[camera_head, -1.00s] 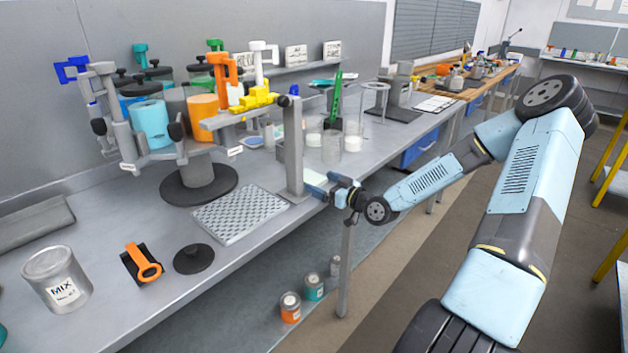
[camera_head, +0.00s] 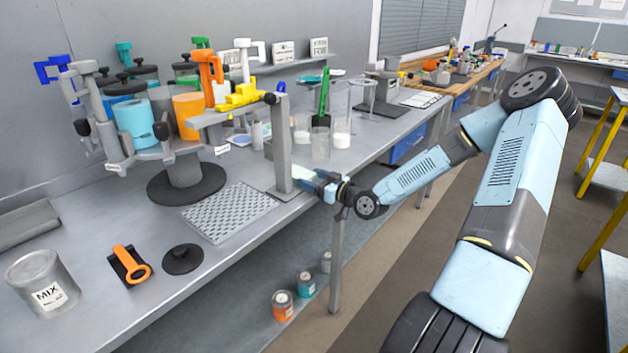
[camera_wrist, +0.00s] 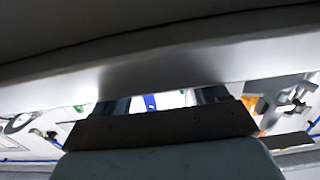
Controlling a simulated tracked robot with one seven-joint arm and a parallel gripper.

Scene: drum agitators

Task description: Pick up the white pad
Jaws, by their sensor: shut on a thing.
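A small pale white pad (camera_head: 304,172) lies at the near edge of the grey bench, at the foot of the grey upright stand (camera_head: 281,145). My gripper (camera_head: 316,180) reaches in from the right, level with the bench edge, with its blue fingers shut on the pad's right end. The pad's left part shows beyond the fingers; the rest is hidden by them. In the wrist view my gripper (camera_wrist: 162,100) has its two fingers apart, with a bright white patch between them. A wide grey surface covers the fingertips there, so the contact is hidden.
A perforated grey plate (camera_head: 230,212), a black disc (camera_head: 182,259), an orange-handled tool (camera_head: 131,265) and a MIX can (camera_head: 42,283) lie left on the bench. A carousel (camera_head: 187,183) of coloured drums and several beakers stand behind. Small cans (camera_head: 283,305) sit below.

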